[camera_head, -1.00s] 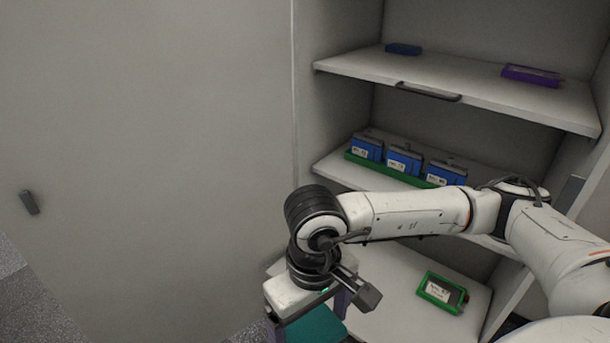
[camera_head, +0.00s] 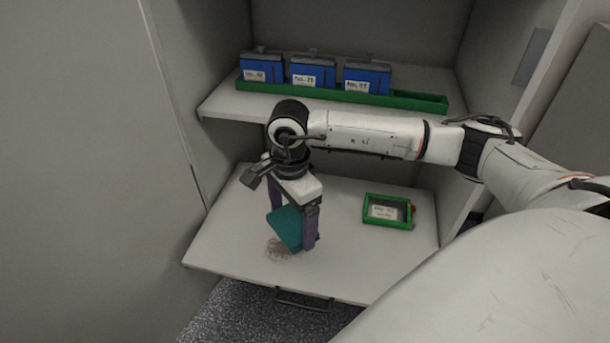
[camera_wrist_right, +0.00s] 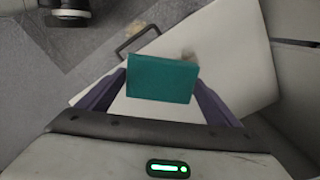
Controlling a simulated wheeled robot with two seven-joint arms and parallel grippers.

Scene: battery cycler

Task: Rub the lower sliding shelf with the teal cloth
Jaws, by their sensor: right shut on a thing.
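The teal cloth (camera_head: 286,228) is a folded block held between the purple fingers of my right gripper (camera_head: 293,227). It also shows in the right wrist view (camera_wrist_right: 161,79), between the two fingers (camera_wrist_right: 160,88). The lower sliding shelf (camera_head: 345,265) is pulled out, white, with a dark handle (camera_head: 304,299) at its front edge. A brownish smudge (camera_head: 277,249) lies on the shelf just by the cloth's lower edge; it shows in the wrist view too (camera_wrist_right: 188,56). I cannot tell whether the cloth touches the shelf. My left gripper is not in view.
A green-framed box (camera_head: 388,211) with a label sits on the lower shelf, right of my gripper. The shelf above holds a green tray (camera_head: 418,101) with three blue batteries (camera_head: 313,73). Cabinet walls flank both sides. The shelf's front right is clear.

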